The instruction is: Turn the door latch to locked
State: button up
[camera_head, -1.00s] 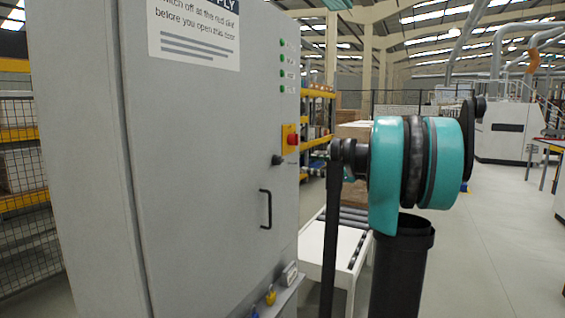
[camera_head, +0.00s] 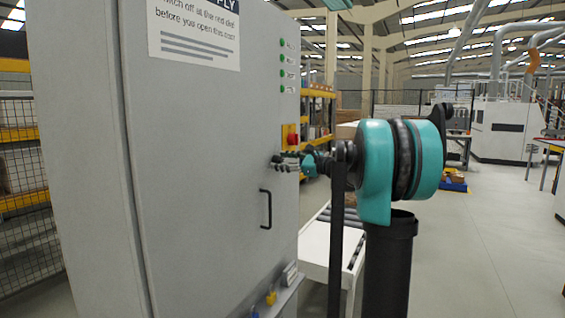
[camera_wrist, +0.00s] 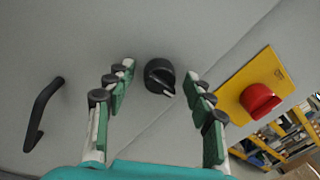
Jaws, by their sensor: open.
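The door latch (camera_wrist: 159,76) is a round black knob with a pale mark on the grey cabinet door (camera_head: 205,130). In the wrist view it lies between and just beyond the fingertips of my gripper (camera_wrist: 157,84). The fingers are open, one on each side of the knob, and I cannot tell whether either touches it. In the head view my gripper (camera_head: 284,162) is at the door front and hides the latch.
A red dial (camera_wrist: 259,99) on a yellow plate (camera_wrist: 252,85) is close to the right of my gripper. A black door handle (camera_head: 265,209) stands out below. A ledge (camera_head: 275,302) with small padlocks juts out lower down. Open floor lies to the right.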

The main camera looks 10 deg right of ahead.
jog(key=c, duration=1.1)
jog(key=shift+c, duration=0.2)
jog(key=shift+n, duration=0.3)
jog(key=n, duration=0.3)
jog(key=shift+s+f+n, duration=0.1)
jog(key=shift+f+n, duration=0.05)
jog(key=shift+n, duration=0.25)
jog(key=shift+f+n+g+y, duration=0.15)
jog(key=shift+n+y, duration=0.2)
jog(key=shift+n, duration=3.2)
jog(key=shift+f+n+g+y, duration=0.15)
jog(key=shift+n+y, duration=0.2)
jog(key=shift+n, duration=3.2)
